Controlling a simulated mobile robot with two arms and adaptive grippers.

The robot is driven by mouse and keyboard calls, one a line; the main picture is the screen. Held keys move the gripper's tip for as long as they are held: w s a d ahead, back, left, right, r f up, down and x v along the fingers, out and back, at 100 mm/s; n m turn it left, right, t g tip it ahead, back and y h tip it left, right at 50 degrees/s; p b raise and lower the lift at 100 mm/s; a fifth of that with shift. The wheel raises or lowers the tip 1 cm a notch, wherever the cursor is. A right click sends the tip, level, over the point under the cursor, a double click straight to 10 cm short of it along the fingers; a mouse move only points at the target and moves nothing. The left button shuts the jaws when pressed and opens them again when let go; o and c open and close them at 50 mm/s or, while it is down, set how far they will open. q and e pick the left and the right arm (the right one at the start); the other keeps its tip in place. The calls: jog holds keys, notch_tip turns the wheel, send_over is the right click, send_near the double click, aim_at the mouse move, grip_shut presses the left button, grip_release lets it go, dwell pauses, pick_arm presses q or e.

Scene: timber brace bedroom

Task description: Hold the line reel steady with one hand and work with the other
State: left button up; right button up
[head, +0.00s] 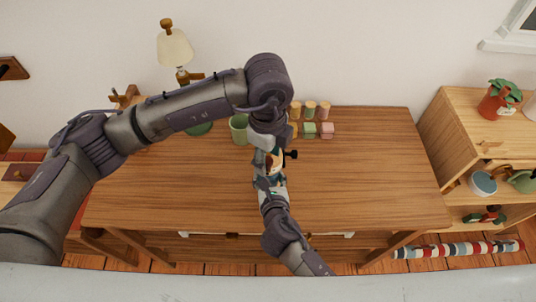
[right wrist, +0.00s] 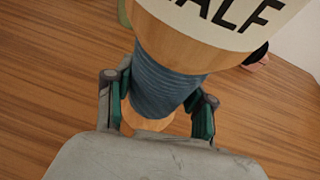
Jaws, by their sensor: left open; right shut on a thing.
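The line reel is a wooden spool with dark blue line (right wrist: 165,85) wound around its narrow part. A wide cream band above bears black letters, partly cut off, reading "ALF". My right gripper (right wrist: 158,102) is shut around the wound part, one finger on each side. In the head view the reel (head: 276,158) is a small cream and orange patch between my two grippers, mostly hidden. My left gripper (head: 268,140) is open and comes down over the reel's upper end from the far side. Whether its fingers touch the reel cannot be told.
A wooden desk (head: 370,180) lies below, clear at left and right. A green cup (head: 239,129), several small blocks including a pink one (head: 327,131), and wooden cylinders (head: 310,107) stand at the back. A lamp (head: 175,50) is back left; a shelf (head: 460,120) is right.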

aim_at(268, 159)
pick_arm(q)
notch_tip(268, 159, up, 12)
dwell(0.4)
jog(key=shift+f, duration=0.1)
pick_arm(e)
jog(key=o, duration=1.4)
jog(key=shift+o, duration=0.2)
jog(key=shift+s, duration=0.1)
